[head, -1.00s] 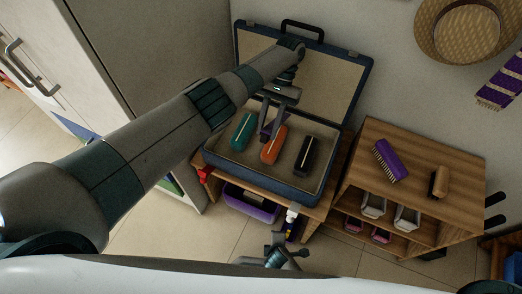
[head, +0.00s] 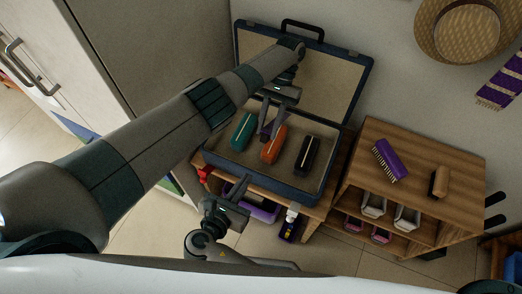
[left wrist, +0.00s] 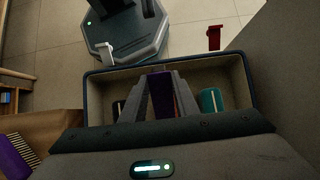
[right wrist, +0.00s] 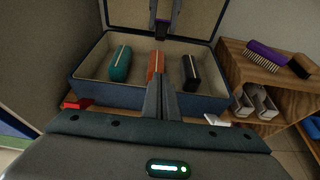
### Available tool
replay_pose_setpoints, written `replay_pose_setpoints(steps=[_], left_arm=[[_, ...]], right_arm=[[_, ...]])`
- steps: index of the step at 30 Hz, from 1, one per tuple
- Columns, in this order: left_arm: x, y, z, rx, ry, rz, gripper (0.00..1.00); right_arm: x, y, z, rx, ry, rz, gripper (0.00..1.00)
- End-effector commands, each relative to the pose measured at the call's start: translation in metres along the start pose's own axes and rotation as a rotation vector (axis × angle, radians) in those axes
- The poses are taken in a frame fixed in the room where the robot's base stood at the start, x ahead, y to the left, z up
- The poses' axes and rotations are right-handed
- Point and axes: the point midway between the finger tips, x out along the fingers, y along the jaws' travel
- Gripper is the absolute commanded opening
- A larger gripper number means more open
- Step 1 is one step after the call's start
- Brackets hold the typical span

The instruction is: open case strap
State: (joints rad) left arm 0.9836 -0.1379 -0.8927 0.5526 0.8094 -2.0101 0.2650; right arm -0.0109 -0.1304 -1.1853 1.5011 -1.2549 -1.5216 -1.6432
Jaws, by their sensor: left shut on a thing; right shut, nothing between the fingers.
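The blue case (head: 262,182) stands open on a wooden shelf, its beige-lined lid (head: 320,75) raised at the back. Inside are a teal item (head: 242,131), an orange item (head: 274,143) and a black item (head: 307,155). My left gripper (head: 267,134) reaches down into the case, shut on a purple block-like thing (left wrist: 163,94) beside the orange item. I cannot tell whether this is the strap, and no other strap shows clearly. My right gripper (head: 241,182) is shut and empty before the case's front wall. Its fingers also show in the right wrist view (right wrist: 160,88).
A wooden shelf unit (head: 420,160) on the right bears a purple brush (head: 390,160) and a brown brush (head: 439,182). A red thing (head: 203,174) and a white-topped thing (head: 292,212) sit near the case's front. A tall cabinet (head: 160,60) stands on the left.

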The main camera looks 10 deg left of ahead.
Motion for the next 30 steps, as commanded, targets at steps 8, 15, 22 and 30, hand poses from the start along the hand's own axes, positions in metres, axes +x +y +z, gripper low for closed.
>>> replay_pose_setpoints(steps=[8,15,22,30], left_arm=[[0.0,0.0,-0.001,0.0,0.002,0.0,0.0],[0.0,0.0,-0.001,0.0,0.002,0.0,0.0],[0.0,0.0,0.0,0.0,0.002,0.0,0.0],[0.0,0.0,0.0,0.0,0.002,0.0,0.0]], right_arm=[[0.002,0.0,-0.001,0.002,0.002,0.0,0.0],[0.019,0.0,-0.001,0.001,0.0,-0.001,0.0],[0.053,0.0,0.0,0.002,0.0,-0.001,0.0],[0.098,-0.001,-0.001,0.0,0.0,-0.001,0.0]])
